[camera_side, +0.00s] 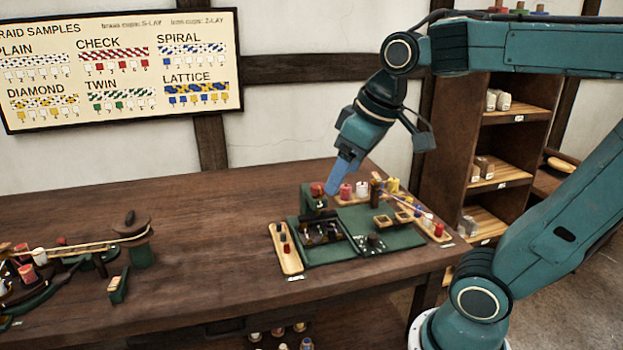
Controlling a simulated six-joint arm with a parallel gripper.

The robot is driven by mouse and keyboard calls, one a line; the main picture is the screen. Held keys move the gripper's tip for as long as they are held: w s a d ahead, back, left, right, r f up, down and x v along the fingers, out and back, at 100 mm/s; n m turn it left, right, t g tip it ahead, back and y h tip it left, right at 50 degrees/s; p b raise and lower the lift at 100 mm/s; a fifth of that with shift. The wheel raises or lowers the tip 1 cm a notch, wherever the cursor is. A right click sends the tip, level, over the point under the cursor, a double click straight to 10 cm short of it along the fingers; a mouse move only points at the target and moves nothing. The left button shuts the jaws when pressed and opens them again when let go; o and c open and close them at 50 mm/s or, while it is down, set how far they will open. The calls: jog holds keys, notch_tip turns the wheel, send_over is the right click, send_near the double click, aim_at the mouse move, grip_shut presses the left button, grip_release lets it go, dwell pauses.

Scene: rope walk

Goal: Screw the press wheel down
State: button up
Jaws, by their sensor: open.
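A small green upright device (314,204) stands at the back left of a green base board on the table. A red round part (317,188) sits on its top, and this looks like the press wheel. My gripper (333,189) reaches down from the upper right, its blue fingers tilted, with the tips just right of the red part. I cannot tell from this view whether the tips touch it. My gripper is open, and I see nothing held in it. The fingers overlap in the picture, so the gap between them is hidden.
Red and white spools (362,190) stand close right of my fingertips. A wooden tray with small pegs (285,250) lies left of the green board (335,258). A rope device (130,230) stands far left. The table (205,235) between is clear. Shelves (505,120) stand behind right.

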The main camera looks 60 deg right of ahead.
jog(key=w+d+r+g, duration=0.2)
jog(key=w+d, duration=0.4)
jog(key=w, duration=0.3)
jog(key=g, duration=0.3)
send_over(318, 186)
notch_tip(318, 186, down, 8)
jog(key=shift+d+f+y, duration=0.15)
jog(key=shift+d+y, duration=0.05)
jog(key=shift+y, duration=0.1)
notch_tip(318, 186, down, 14)
jog(key=shift+r, duration=0.1)
jog(key=c, duration=1)
